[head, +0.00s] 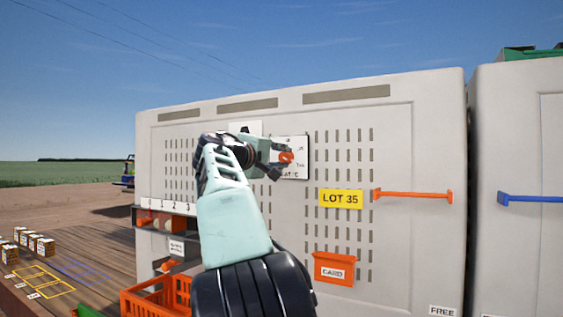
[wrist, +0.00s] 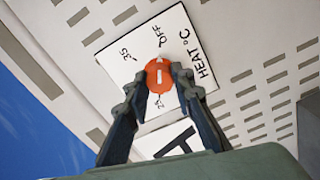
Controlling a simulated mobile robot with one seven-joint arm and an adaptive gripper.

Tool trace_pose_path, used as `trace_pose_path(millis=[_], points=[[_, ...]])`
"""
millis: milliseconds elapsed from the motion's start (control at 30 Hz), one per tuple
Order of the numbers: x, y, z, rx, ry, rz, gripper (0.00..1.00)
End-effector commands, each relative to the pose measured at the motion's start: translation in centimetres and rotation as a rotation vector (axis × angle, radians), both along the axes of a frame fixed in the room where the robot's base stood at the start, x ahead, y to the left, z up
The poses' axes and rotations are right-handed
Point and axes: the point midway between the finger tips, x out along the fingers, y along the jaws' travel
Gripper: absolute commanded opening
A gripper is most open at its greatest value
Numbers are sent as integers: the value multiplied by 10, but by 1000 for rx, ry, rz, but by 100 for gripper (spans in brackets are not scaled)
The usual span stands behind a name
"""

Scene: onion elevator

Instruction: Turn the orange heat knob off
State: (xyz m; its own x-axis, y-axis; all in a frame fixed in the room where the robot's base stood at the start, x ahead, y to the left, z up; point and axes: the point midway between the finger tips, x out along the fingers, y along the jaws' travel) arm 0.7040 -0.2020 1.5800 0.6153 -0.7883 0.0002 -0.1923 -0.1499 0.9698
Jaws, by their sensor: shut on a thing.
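The orange heat knob (wrist: 158,69) sits on a white dial plate (wrist: 126,52) marked "HEAT °C", with OFF, 35 and what looks like 28 around it. A white line on the knob runs roughly between OFF and the lower number. I cannot tell which end is the pointer. My gripper (wrist: 158,82) is shut on the knob, one finger on each side of it. In the head view the knob (head: 286,157) shows at my gripper (head: 279,158), and my arm hides part of the plate (head: 301,142).
The plate is on a large white slotted container (head: 420,130). A yellow LOT 35 sign (head: 341,199), an orange bar handle (head: 415,196) and an orange card holder (head: 334,268) are to the right or below. An orange crate (head: 150,300) and numbered shelf (head: 165,213) are at lower left.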

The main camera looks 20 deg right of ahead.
Motion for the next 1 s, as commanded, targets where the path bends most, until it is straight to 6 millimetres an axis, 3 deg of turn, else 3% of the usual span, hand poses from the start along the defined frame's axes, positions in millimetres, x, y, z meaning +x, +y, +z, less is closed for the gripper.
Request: trace_pose_path(millis=[567, 600, 733, 1000], points=[[0, -1, -1, 21, -24, -2, 0], [0, 0, -1, 21, -24, -2, 25], [0, 0, -1, 21, -24, -2, 40], [0, 0, 0, 19, -24, -1, 40]])
